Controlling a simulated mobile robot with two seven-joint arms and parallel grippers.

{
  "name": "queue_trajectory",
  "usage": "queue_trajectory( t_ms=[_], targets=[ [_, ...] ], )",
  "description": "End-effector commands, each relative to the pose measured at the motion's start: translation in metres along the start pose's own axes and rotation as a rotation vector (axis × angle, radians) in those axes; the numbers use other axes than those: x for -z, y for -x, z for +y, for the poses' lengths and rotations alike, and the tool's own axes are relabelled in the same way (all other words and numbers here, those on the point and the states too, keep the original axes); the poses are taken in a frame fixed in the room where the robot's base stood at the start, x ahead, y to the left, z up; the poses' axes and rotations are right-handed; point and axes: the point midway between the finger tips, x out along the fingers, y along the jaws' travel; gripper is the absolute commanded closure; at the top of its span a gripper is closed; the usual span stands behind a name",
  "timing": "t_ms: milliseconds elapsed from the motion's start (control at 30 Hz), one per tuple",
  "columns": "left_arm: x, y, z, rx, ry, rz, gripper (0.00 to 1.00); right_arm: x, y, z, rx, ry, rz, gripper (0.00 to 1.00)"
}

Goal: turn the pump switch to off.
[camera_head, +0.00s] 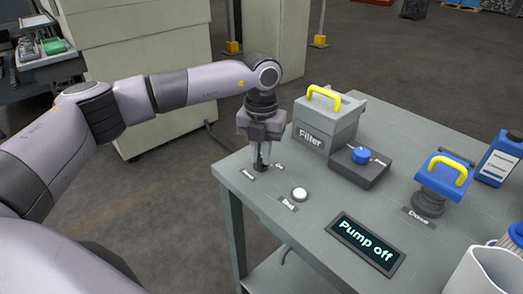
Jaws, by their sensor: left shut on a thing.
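My left gripper (262,166) points down at the table's left corner. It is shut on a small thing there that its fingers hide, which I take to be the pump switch. Small labels stand on both sides of the fingertips; their print is too small to read surely. A dark display (366,246) at the table's front reads "Pump off" in light letters. My right gripper is not in view.
On the grey table (320,222) are a white button (300,194), a grey filter box (326,122) with a yellow handle, a blue knob (361,155) on a dark box, a blue-topped device (441,178) with a yellow handle, a blue bottle (500,158) and a white container (484,272).

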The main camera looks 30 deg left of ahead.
Motion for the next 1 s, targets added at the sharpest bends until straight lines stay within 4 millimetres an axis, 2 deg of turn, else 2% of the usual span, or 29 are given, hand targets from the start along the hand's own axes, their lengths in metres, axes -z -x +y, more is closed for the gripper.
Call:
queue_trajectory(
  t_ms=[233,267,333,667,1000],
  targets=[
    [-0.001,0.001,0.000,0.001,0.005,-0.003,1.00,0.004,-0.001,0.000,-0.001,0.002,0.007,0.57],
    [-0.001,0.001,0.000,0.001,0.005,-0.003,0.83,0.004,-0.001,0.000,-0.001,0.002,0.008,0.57],
    [-0.001,0.001,0.000,0.001,0.005,-0.003,0.61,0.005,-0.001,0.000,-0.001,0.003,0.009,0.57],
    [-0.001,0.003,0.000,0.001,0.002,-0.002,0.61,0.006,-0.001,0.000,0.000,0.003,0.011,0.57],
    [-0.001,0.054,0.000,0.002,0.003,-0.005,0.61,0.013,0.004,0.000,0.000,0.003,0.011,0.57]
  ],
)
